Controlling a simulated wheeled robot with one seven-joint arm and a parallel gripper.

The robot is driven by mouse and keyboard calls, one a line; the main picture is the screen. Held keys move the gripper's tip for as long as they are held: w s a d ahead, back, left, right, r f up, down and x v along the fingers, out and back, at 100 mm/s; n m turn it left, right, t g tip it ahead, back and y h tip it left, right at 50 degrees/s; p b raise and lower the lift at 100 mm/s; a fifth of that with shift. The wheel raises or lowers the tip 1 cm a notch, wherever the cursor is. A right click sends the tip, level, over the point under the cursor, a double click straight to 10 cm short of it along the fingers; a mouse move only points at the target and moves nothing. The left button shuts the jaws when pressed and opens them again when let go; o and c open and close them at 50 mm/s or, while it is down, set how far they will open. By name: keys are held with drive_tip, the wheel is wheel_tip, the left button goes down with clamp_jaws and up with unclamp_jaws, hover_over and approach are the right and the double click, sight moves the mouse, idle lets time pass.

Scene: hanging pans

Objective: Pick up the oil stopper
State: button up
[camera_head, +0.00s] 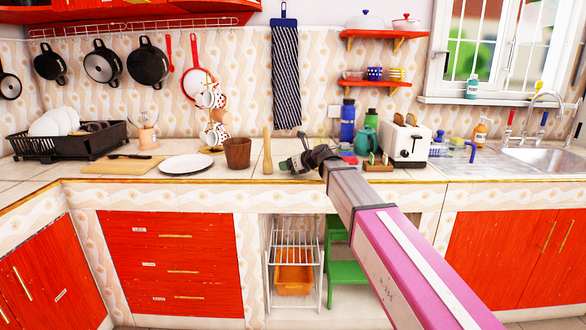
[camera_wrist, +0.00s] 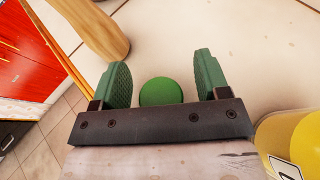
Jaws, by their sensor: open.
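A round green thing (camera_wrist: 161,91), which looks like the oil stopper, shows in the wrist view between the two green finger pads. My gripper (camera_wrist: 160,82) is open, with one finger to the left and one to the right of it. A gap shows on both sides, wider on the right. The lower part of the green thing is hidden by the gripper's dark crossbar. In the head view my gripper (camera_head: 293,165) is low over the counter, right of a wooden pin; I cannot make out the stopper there.
The upright wooden pin (camera_head: 267,155) stands close to my gripper and shows at upper left in the wrist view (camera_wrist: 92,28). A yellow container (camera_wrist: 298,135) is at lower right. A brown cup (camera_head: 237,154), plate (camera_head: 186,163) and toaster (camera_head: 408,146) stand on the counter.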

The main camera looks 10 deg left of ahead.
drive_tip(key=c, duration=1)
